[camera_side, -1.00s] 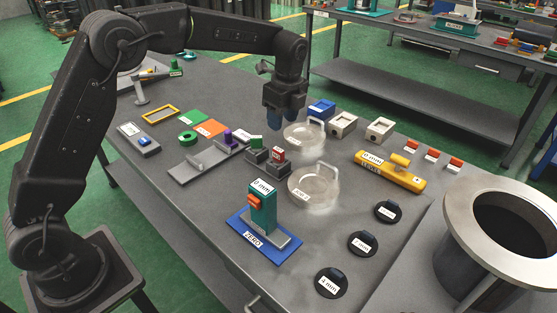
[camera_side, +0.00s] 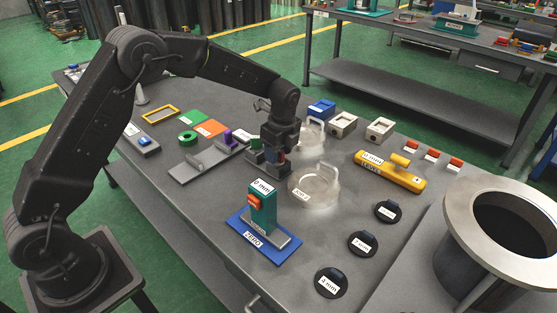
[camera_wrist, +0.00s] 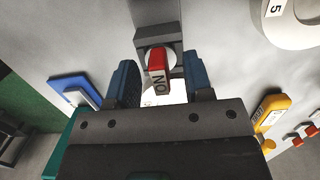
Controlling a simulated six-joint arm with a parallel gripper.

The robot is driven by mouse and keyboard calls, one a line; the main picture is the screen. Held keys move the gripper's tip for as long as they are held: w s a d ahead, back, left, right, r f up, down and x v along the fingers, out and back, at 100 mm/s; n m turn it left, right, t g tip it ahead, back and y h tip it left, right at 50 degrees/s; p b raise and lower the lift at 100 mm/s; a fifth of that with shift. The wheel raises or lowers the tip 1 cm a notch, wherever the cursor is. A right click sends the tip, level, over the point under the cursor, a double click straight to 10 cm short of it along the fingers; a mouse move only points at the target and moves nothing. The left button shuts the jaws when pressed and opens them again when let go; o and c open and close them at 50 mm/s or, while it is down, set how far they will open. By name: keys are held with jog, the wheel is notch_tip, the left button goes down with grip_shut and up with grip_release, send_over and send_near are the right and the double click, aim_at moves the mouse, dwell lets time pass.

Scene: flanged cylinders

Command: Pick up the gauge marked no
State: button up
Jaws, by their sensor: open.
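The gauge marked NO (camera_wrist: 158,75) shows in the wrist view as a red piece with a pale label, upright in a dark block (camera_wrist: 155,36). My gripper (camera_wrist: 158,86) is open, with one blue finger on each side of the gauge and the gauge between them. Contact with the fingers cannot be made out. In the side view my gripper (camera_side: 277,156) is down at the dark holders, and it hides the red gauge and most of the green one beside it.
The teal 0 mm block (camera_side: 263,208) stands on the blue ZERO plate (camera_side: 240,226) in front. Clear round lids with handles (camera_side: 314,185) stand close on the right. A yellow tool (camera_side: 390,172) lies further right.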

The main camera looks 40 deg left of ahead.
grip_shut()
dwell(0.3)
jog(key=shift+r, duration=0.2)
jog(key=shift+r, duration=0.25)
notch_tip(320, 180, up, 4)
jog(key=shift+f, duration=0.2)
jog(key=s+a+r, duration=0.5)
jog(key=a+r, duration=0.1)
jog(key=a, duration=0.4)
jog(key=shift+s+a+r, duration=0.15)
jog(key=shift+a+r, duration=0.05)
jog(key=shift+r, duration=0.1)
